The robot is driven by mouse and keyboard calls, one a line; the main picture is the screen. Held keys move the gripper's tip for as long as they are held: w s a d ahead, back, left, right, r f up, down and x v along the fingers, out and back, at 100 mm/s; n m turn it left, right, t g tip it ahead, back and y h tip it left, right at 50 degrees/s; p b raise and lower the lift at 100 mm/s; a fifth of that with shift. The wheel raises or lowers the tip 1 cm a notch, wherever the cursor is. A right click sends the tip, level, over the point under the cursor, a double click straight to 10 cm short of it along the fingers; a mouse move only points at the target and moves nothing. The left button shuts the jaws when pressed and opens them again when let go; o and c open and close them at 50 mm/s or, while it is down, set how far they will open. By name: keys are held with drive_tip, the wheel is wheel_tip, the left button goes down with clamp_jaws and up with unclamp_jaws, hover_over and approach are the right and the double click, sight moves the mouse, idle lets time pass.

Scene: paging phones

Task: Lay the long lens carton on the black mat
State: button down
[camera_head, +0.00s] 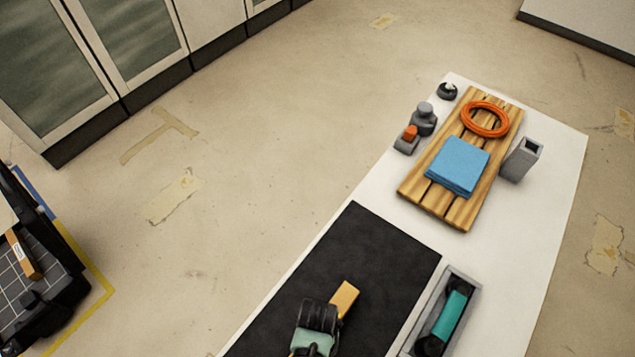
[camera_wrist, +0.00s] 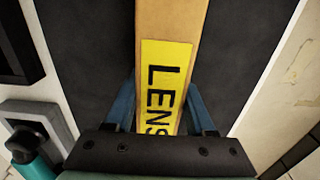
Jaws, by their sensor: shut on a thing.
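The long lens carton (camera_wrist: 172,28) is a tan box with a yellow label reading "LENS". In the wrist view it runs up the picture between the two blue fingers of my gripper (camera_wrist: 160,110), which is shut on it. In the head view, the carton's tan end (camera_head: 344,298) sticks out beyond my gripper (camera_head: 325,318); the rest is mostly hidden by it. The black mat (camera_head: 350,245) lies on the white table, and the carton is over its near part. It also shows in the wrist view (camera_wrist: 85,50). I cannot tell whether the carton touches the mat.
A grey tray (camera_head: 470,283) with a teal-and-black item stands right of the mat. Farther back, a slatted wooden board (camera_head: 450,212) holds a blue cloth (camera_head: 458,166) and an orange ring (camera_head: 485,119). Small grey items stand beside it. The mat's far part is clear.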

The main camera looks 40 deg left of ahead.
drive_tip(key=shift+f, duration=0.15)
drive_tip(key=shift+c, duration=1.2)
unclamp_jaws()
wheel_tip(320, 180, up, 12)
drive_tip(key=shift+r, duration=0.2)
